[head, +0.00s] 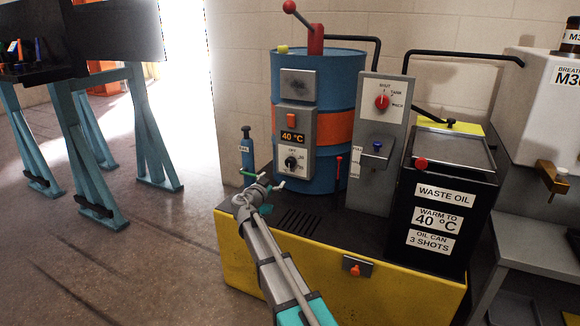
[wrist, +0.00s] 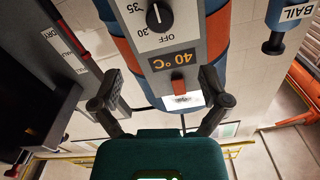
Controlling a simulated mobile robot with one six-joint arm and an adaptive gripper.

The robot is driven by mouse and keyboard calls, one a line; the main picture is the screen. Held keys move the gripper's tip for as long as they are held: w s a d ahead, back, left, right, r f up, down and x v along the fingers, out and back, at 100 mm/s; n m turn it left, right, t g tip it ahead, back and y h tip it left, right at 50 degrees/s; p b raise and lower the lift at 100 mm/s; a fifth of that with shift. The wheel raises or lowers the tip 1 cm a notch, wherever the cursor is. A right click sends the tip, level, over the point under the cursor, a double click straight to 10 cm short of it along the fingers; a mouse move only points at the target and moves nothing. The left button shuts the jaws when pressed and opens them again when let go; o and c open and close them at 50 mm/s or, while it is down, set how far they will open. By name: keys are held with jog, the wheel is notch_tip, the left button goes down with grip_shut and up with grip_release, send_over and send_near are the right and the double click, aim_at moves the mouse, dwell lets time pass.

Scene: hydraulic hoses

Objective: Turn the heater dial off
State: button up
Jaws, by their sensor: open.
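The heater dial (head: 291,163) is a round black knob on the grey box on the front of the blue drum. It shows upside down at the top of the wrist view (wrist: 159,17), with marks OFF, 30 and 35 around it. Its white pointer line points away from OFF. The orange display reads 40 °C (wrist: 174,61). My gripper (head: 267,185) is open and empty, in front of and a little below the dial in the head view. Its two fingers (wrist: 161,88) stand apart, with the dial beyond them and not touched.
An orange switch (head: 291,120) sits above the display. A blue bottle-like tool (head: 247,150) stands left of the drum. A grey panel with a red knob (head: 382,102) and a black waste oil box (head: 440,215) stand to the right.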

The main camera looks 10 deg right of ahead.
aim_at(289, 164)
jog(key=x, duration=1.3)
jog(key=shift+w+d, duration=0.25)
jog(key=shift+w, duration=0.05)
jog(key=c, duration=1.1)
